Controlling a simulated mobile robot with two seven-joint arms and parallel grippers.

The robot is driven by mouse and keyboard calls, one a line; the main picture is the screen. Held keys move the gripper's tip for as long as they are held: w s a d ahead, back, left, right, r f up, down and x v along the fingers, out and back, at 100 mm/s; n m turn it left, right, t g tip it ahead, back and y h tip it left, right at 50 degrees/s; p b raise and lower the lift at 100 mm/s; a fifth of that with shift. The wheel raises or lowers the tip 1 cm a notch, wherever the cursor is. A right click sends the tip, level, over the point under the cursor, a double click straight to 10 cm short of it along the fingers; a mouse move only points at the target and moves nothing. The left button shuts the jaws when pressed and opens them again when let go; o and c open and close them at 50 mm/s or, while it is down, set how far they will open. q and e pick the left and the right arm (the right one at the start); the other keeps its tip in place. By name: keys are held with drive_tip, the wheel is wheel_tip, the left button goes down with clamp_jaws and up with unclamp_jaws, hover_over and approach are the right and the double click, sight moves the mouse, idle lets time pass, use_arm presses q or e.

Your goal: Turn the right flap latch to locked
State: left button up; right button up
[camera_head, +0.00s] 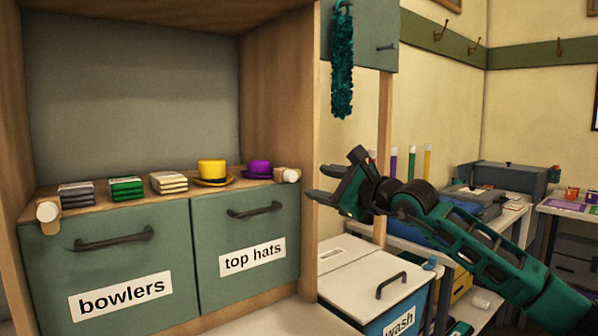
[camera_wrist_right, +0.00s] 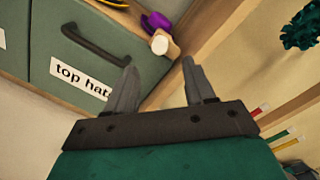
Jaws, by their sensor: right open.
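The right flap is the green "top hats" front (camera_head: 244,259) with a dark bar handle; it appears closed. Its latch (camera_head: 287,175), a small wooden piece with a pale round end, sits at the flap's top right corner and lies roughly sideways. The latch also shows in the right wrist view (camera_wrist_right: 160,43), ahead of and between the fingertips. My right gripper (camera_head: 322,183) is open and empty, a little right of the latch and apart from it. My left gripper is not in view.
The left "bowlers" flap (camera_head: 105,262) has a similar latch (camera_head: 48,214) pointing down. A purple hat (camera_head: 258,168), a yellow hat (camera_head: 212,171) and folded stacks stand on the ledge. A wooden upright (camera_head: 285,90) rises behind the latch. A white-lidded bin (camera_head: 372,275) stands below my right arm.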

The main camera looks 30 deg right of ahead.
sight(294, 177)
drive_tip(key=w, duration=0.2)
drive_tip(key=w+a+p, duration=0.1)
drive_tip(key=w, duration=0.4)
drive_tip(key=shift+w+a+p, duration=0.15)
drive_tip(key=shift+w+p, duration=0.1)
drive_tip(key=shift+p, duration=0.1)
clamp_jaws()
